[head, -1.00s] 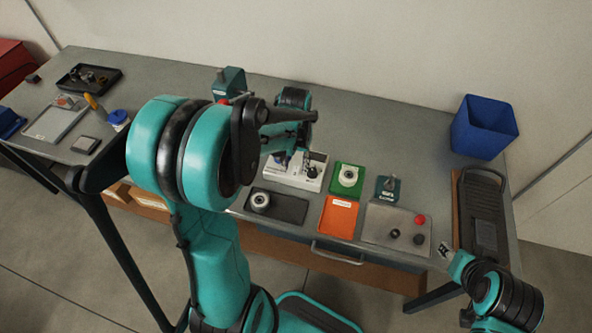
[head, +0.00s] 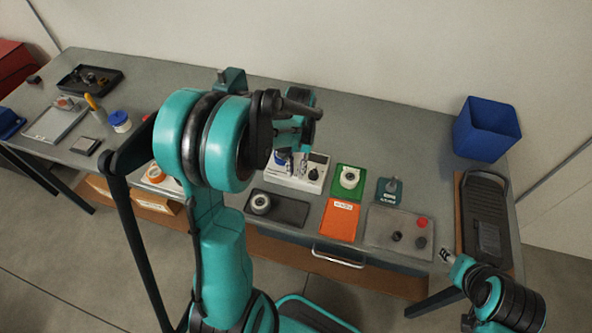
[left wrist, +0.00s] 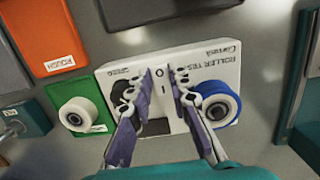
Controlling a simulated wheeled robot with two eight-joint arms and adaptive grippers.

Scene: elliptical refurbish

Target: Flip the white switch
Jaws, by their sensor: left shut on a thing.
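The roller tester (head: 318,172) is a white box on the table, partly hidden behind my left arm in the head view. My right gripper (head: 446,254) is by the table's front right edge, too small to read.
A green mat (head: 338,190) with a white roller and an orange mat (head: 340,220) lie right of the tester. A dark tray (head: 290,211) with a metal roller lies in front. A grey plate (head: 400,224) with knobs and a blue bin (head: 487,128) are further right.

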